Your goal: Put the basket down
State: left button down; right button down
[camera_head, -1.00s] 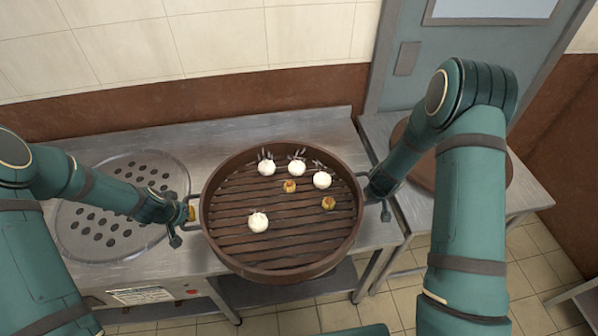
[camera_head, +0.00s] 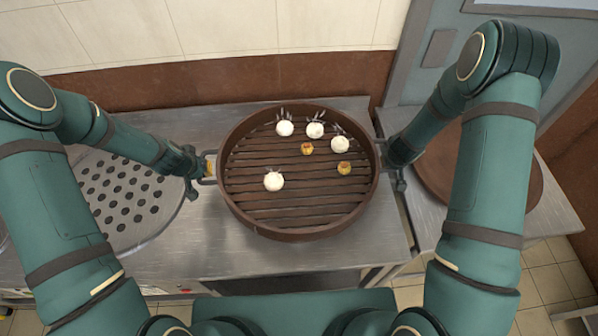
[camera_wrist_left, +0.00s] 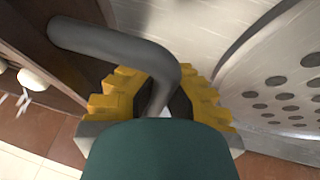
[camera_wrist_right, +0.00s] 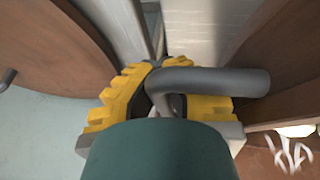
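The basket (camera_head: 300,226) is a round brown slatted steamer with several white buns and two small yellow dumplings in it. In the head view it is level over the steel counter (camera_head: 225,250); I cannot tell whether its bottom touches the counter. My left gripper (camera_head: 204,168) is at its left handle, and in the left wrist view the yellow fingers (camera_wrist_left: 160,95) close around the grey handle (camera_wrist_left: 120,48). My right gripper (camera_head: 388,158) is at its right handle, and in the right wrist view the yellow fingers (camera_wrist_right: 165,95) close around that grey handle (camera_wrist_right: 225,81).
A round perforated steel plate (camera_head: 165,215) lies on the counter left of the basket. A brown round lid-like disc (camera_head: 440,165) lies on a separate table to the right. A brown and tiled wall stands behind. Bare counter shows around the basket.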

pick_arm(q)
jog(key=shift+w+r, duration=0.15)
jog(key=shift+w, duration=0.25)
pick_arm(e)
jog(key=shift+w+r, duration=0.2)
jog(key=shift+w, duration=0.2)
pick_arm(q)
jog(key=shift+s, duration=0.1)
pick_arm(e)
jog(key=shift+s, duration=0.1)
